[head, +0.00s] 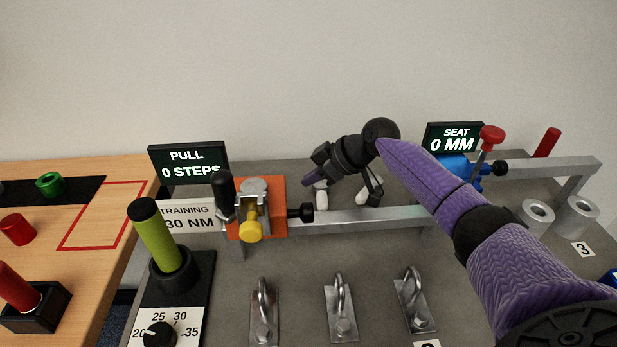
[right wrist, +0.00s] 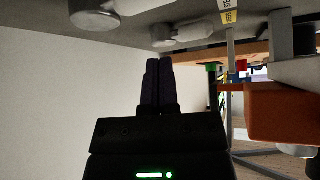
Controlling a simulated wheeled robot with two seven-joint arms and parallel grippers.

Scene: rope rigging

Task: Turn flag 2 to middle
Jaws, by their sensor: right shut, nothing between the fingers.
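No part that I can surely tell as flag 2 shows; my right arm covers part of the bench. My right gripper (head: 312,178) is shut and empty, behind the metal rail (head: 360,216), its purple fingertips pointing left. In the right wrist view the shut fingers (right wrist: 157,85) touch nothing I can see. Two small white pegs, the left one (head: 321,198) and the right one (head: 370,192), stand behind the rail close to the gripper. I cannot tell what they are. My left gripper is not in view.
An orange clamp block (head: 262,200) with a yellow knob sits on the rail's left part. Signs (head: 188,163) and (head: 455,137) stand behind. Metal eye plates (head: 342,310) are in front. A green-handled tool (head: 155,235) stands left. A wooden table (head: 110,215) lies further left.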

